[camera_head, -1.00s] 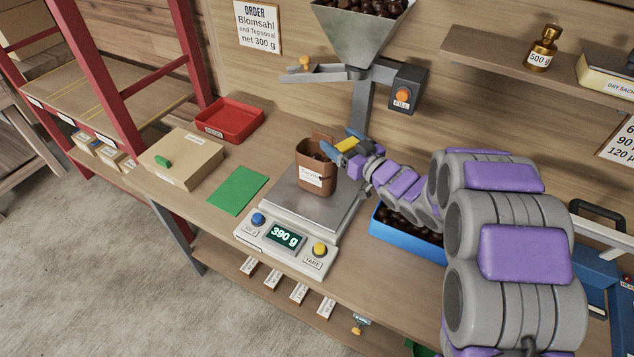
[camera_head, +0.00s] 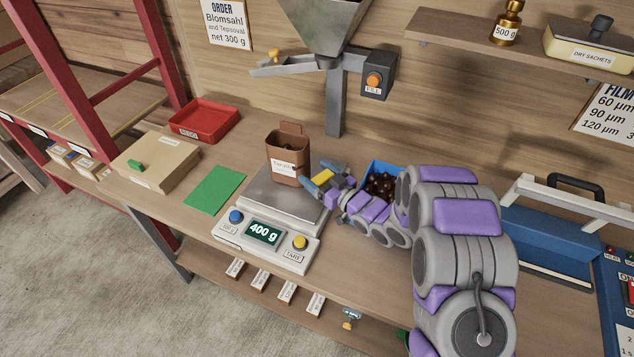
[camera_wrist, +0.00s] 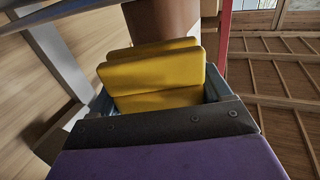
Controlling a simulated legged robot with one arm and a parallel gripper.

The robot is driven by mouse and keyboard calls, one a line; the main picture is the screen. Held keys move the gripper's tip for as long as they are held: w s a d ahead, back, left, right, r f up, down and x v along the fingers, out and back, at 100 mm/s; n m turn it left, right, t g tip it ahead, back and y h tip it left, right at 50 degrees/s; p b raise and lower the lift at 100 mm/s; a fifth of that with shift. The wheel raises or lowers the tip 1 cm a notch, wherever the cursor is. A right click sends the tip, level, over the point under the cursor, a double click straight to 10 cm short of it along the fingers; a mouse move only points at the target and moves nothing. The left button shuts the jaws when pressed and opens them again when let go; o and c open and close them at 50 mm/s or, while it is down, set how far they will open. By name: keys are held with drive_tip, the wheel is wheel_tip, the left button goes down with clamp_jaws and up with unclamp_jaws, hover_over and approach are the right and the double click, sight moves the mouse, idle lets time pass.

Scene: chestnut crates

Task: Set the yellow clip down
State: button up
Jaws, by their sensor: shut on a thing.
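The yellow clip (camera_head: 324,176) is held between the blue fingers of my gripper (camera_head: 318,179), beside the right edge of the scale (camera_head: 268,196). In the wrist view the yellow clip (camera_wrist: 152,76) fills the jaws as two yellow plates. My gripper is shut on it. The brown pouch (camera_head: 288,158) stands upright on the scale plate, open at the top with dark contents showing; its brown side (camera_wrist: 162,20) shows beyond the clip in the wrist view. The gripper is just right of the pouch, apart from it in the head view. The scale reads 400 g.
A blue crate of chestnuts (camera_head: 368,172) stands right behind my gripper. The hopper (camera_head: 325,28) hangs above. A green mat (camera_head: 214,190), a cardboard box (camera_head: 150,170) and a red tray (camera_head: 205,112) lie to the left. The blue sealing machine (camera_head: 550,240) stands at right.

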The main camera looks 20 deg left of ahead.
sight(315, 181)
drive_tip(key=f, duration=0.1)
drive_tip(key=a+f, duration=0.1)
drive_tip(key=f, duration=0.1)
drive_tip(key=shift+a+f, duration=0.1)
drive_tip(key=shift+a, duration=0.45)
drive_tip(key=o, duration=0.6)
drive_tip(key=shift+o, duration=0.9)
drive_tip(key=shift+d, duration=0.1)
drive_tip(key=shift+o, duration=0.9)
drive_tip(key=shift+d+r, duration=0.2)
drive_tip(key=shift+d, duration=0.4)
